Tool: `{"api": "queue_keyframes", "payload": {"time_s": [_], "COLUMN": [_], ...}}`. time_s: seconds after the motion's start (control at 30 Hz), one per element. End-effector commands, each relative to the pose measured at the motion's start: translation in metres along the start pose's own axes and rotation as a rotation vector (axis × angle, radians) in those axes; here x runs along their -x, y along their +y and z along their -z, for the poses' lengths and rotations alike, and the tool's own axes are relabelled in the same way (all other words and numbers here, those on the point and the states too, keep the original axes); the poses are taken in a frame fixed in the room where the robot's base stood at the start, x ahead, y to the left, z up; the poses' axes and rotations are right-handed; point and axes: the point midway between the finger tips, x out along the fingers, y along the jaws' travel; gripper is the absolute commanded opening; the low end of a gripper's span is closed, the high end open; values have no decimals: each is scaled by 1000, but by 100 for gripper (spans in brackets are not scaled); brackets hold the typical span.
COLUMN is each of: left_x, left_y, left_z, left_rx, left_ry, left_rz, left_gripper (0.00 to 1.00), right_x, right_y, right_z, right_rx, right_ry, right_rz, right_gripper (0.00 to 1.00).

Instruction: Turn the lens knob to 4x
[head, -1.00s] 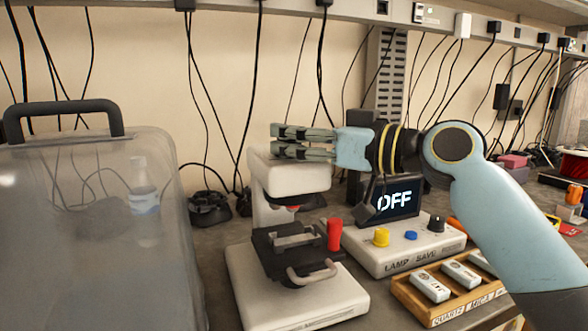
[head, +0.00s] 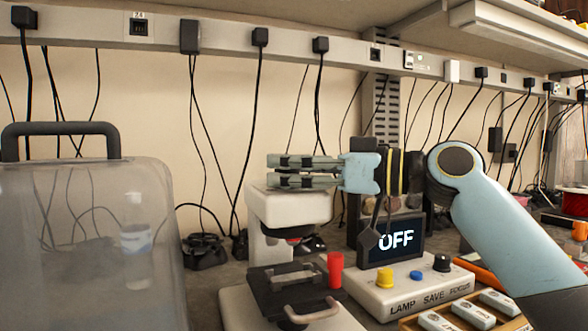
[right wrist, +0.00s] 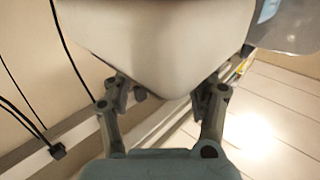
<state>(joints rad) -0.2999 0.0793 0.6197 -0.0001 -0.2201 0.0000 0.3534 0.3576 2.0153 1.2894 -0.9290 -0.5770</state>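The white microscope (head: 290,207) stands on the bench in the head view. Under its head is a dark lens part (head: 292,232) with a red mark; I cannot read any magnification on it. My right gripper (head: 275,170) is level at the top of the microscope head, fingers pointing left. In the right wrist view its fingers (right wrist: 165,92) are apart, with a white rounded body (right wrist: 160,45), likely the microscope head, beyond and between them. Contact cannot be told. The lens knob is not clearly visible. My left gripper is not in view.
A control box (head: 385,298) labelled LAMP, SAVE, FOCUS has a screen (head: 395,240) reading OFF. A red cylinder (head: 335,270) stands beside the black stage (head: 272,290). A clear case (head: 90,250) fills the left. A slide tray (head: 508,323) lies at the lower right.

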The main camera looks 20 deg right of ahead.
Motion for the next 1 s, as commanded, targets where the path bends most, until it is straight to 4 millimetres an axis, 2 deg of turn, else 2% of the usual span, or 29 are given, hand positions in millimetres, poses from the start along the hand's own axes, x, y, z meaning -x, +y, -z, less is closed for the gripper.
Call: {"api": "queue_keyframes", "payload": {"time_s": [0.23, 0.7, 1.0], "left_x": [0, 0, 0], "left_y": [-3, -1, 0], "left_z": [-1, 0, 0], "left_rx": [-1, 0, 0], "left_ry": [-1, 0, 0], "left_rz": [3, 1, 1], "left_gripper": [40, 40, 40], "right_x": [5, 65, 75], "right_y": [0, 1, 0], "right_z": [-1, -2, 0], "right_rx": [0, 3, 0], "right_ry": [-2, -5, 0], "right_rz": [0, -1, 0], "right_gripper": [59, 59, 59]}}
